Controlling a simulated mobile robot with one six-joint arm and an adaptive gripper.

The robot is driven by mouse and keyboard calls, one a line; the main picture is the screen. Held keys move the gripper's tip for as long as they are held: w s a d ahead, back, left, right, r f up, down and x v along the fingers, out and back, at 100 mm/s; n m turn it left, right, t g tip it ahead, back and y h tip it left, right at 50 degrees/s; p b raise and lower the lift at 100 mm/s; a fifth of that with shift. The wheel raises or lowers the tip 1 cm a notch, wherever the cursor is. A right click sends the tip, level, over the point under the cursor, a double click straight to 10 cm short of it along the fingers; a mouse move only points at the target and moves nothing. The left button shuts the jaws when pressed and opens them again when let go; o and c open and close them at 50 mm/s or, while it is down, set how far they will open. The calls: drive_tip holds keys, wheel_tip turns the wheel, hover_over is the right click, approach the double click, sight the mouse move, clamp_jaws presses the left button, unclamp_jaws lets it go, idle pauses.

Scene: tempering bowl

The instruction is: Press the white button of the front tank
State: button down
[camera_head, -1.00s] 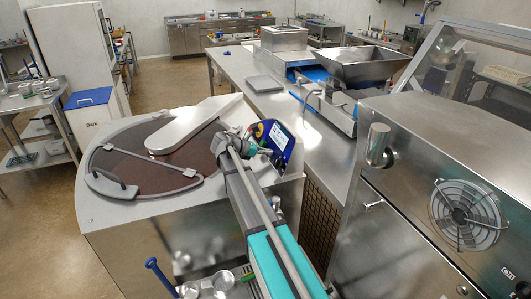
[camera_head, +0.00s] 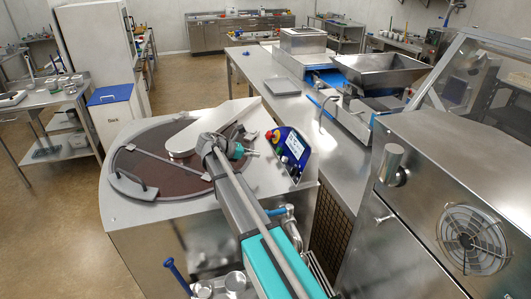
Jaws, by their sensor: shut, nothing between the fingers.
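The front tank (camera_head: 128,222) is a steel body with a round brown top (camera_head: 150,165) under a grey lid frame. Its blue control panel (camera_head: 292,152) stands at the tank's right rear edge, with a red and yellow knob at its upper left and a pale screen. I cannot clearly make out the white button at this size. My gripper (camera_head: 254,153) is shut and empty. Its tip points right toward the panel, a short gap to the panel's left. My arm runs from the lower right up to it and covers part of the tank top.
A steel bench (camera_head: 262,68) with a hopper machine (camera_head: 380,72) stands behind and to the right. A large steel cabinet with a fan (camera_head: 474,240) fills the right side. A blue-lidded bin (camera_head: 108,94) and side table (camera_head: 50,95) stand left. The floor at left is clear.

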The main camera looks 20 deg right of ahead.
drive_tip(key=shift+v, duration=0.85)
idle(0.3)
